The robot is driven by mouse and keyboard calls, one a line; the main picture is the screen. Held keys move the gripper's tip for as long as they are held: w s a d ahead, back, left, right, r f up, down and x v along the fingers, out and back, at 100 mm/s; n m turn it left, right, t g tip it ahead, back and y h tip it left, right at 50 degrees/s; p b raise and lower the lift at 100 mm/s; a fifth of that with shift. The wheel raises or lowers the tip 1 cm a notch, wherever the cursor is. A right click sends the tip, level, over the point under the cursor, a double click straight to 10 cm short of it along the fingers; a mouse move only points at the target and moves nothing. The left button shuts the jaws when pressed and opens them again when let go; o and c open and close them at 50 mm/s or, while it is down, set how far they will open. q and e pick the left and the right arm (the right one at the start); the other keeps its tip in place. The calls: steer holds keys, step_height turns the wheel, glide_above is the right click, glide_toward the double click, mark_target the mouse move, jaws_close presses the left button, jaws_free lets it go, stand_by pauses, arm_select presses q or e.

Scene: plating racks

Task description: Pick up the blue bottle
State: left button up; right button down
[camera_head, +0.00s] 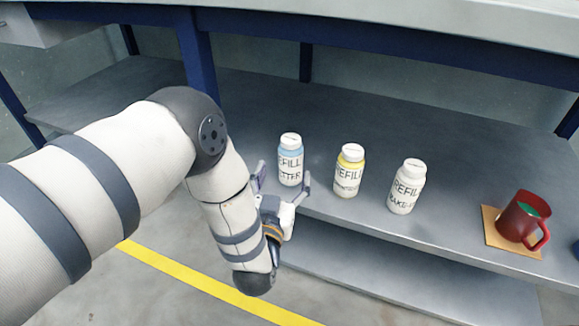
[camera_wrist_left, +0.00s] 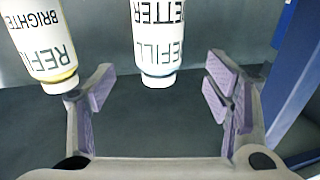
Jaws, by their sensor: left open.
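The blue bottle (camera_head: 290,163) stands upright on the grey shelf, with a white cap and a white label reading REFILL and partly "TTER". In the wrist view the purple-padded fingers (camera_wrist_left: 160,85) are spread wide. My right gripper is not in view.
A yellow bottle (camera_head: 349,172) stands just right of the blue one; it also shows in the wrist view (camera_wrist_left: 42,45), near a finger. A white bottle (camera_head: 406,188) and a red mug (camera_head: 522,217) on a tan coaster (camera_head: 490,222) stand further right. A blue post (camera_head: 197,55) rises behind my arm.

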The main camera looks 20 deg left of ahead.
mark_target(288, 165)
arm_select(q)
steer(key=w+b, duration=0.1)
steer(key=w, duration=0.1)
steer(key=w+f+b, duration=0.1)
steer(key=w, duration=0.2)
steer(key=w+a+b, duration=0.1)
steer(key=w, duration=0.2)
steer(key=shift+w+f, duration=0.1)
steer(key=shift+f, duration=0.25)
steer(key=shift+r, duration=0.15)
steer(key=c, duration=1.5)
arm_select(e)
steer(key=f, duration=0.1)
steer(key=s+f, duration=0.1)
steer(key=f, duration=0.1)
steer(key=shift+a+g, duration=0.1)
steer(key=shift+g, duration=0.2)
